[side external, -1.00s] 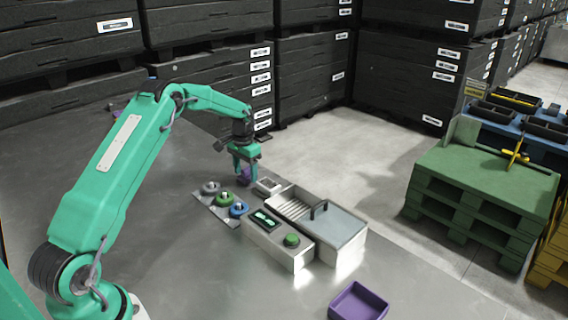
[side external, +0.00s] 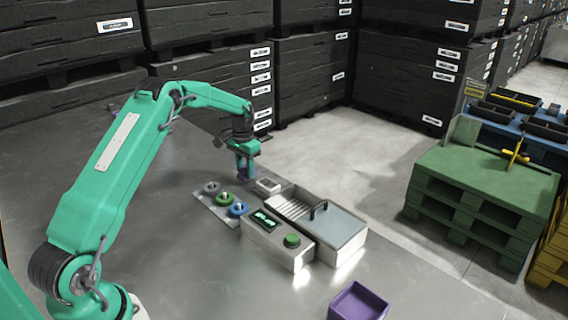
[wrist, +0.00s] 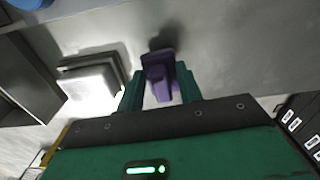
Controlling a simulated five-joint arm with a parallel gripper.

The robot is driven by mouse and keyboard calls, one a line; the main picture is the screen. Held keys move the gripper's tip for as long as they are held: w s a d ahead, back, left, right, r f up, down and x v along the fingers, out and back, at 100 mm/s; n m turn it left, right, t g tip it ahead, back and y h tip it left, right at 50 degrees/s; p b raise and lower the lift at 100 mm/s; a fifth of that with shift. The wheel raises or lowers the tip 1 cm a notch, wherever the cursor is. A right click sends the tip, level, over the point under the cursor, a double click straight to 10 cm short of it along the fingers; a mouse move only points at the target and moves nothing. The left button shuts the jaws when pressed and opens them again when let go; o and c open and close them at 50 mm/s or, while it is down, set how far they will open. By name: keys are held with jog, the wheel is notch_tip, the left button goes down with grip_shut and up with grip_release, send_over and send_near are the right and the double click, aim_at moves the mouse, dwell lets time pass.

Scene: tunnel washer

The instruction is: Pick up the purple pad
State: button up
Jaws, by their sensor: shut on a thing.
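The purple pad (wrist: 159,76) sits between the two green fingers of my gripper (wrist: 160,88) in the wrist view, and the fingers are shut on it. In the side external view my gripper (side external: 244,170) points down near the far end of the washer, with a little of the purple pad (side external: 245,173) showing between the fingers. A dark shadow shows beside the pad in the wrist view. From these frames I cannot tell exactly how far the pad is above the table.
A plate with grey, green and blue round pieces (side external: 224,198) lies close by. The washer (side external: 340,222) and a control box with a green button (side external: 291,240) stand to its right. A small whitish block (side external: 268,186) is beside my gripper. A purple tray (side external: 358,301) sits at the front.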

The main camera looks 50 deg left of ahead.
jog(key=r, duration=0.1)
jog(key=d+r, duration=0.1)
jog(key=r, duration=0.1)
jog(key=shift+r, duration=0.25)
jog(key=s+d+r, duration=0.1)
jog(key=d+r, duration=0.5)
jog(key=d, duration=0.4)
jog(key=shift+s+d+r, duration=0.15)
jog(key=shift+s+d, duration=0.05)
jog(key=shift+d, duration=0.1)
jog(key=shift+o, duration=1.2)
jog(key=shift+c, duration=0.7)
jog(key=shift+w+d+r, duration=0.25)
jog(key=shift+w+d, duration=0.1)
jog(key=shift+d, duration=0.25)
jog(key=shift+w+d+r, duration=0.2)
jog(key=shift+w+d, duration=0.15)
jog(key=shift+d, duration=0.2)
jog(key=shift+f, duration=0.1)
